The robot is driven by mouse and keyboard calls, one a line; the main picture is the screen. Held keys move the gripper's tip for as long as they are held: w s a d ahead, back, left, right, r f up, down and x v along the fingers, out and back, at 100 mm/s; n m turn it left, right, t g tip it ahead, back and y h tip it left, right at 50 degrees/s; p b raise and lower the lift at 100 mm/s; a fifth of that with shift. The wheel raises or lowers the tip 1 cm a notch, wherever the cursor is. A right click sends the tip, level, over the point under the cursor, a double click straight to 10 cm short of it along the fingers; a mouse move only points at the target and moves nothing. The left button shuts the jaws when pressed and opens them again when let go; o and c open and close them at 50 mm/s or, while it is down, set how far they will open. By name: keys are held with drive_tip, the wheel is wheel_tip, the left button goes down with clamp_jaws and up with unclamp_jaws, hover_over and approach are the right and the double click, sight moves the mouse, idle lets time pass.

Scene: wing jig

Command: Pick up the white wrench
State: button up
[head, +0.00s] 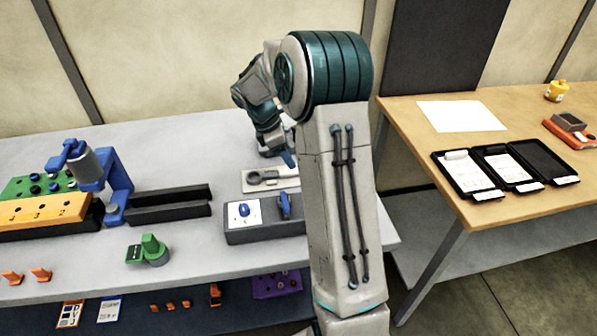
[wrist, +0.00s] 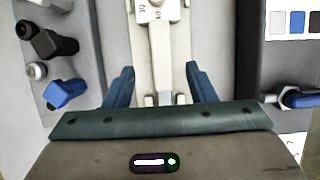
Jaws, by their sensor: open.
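A white, long tool that looks like the white wrench (wrist: 158,50) runs down the middle of the wrist view, with small dark markings near its top end. My gripper (wrist: 160,72) is open, with one blue finger on each side of it and a gap to each finger. In the head view my gripper (head: 288,158) is low over the grey bench, beside a white plate (head: 285,184) that bears a grey wrench-like shape (head: 263,177). My arm hides part of this spot, and I cannot tell the fingertips' height above the tool.
A grey box (head: 262,234) with blue parts stands in front of the plate. Black rails (head: 168,205) and a blue clamp stand (head: 115,185) are to the left. In the wrist view, black and blue knobs (wrist: 62,92) lie left and a dark panel (wrist: 285,65) right.

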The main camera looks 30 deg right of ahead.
sight(290, 172)
drive_tip(key=shift+x, duration=2.85)
drive_tip(key=shift+s+d, duration=0.1)
drive_tip(key=shift+s, duration=0.05)
clamp_jaws()
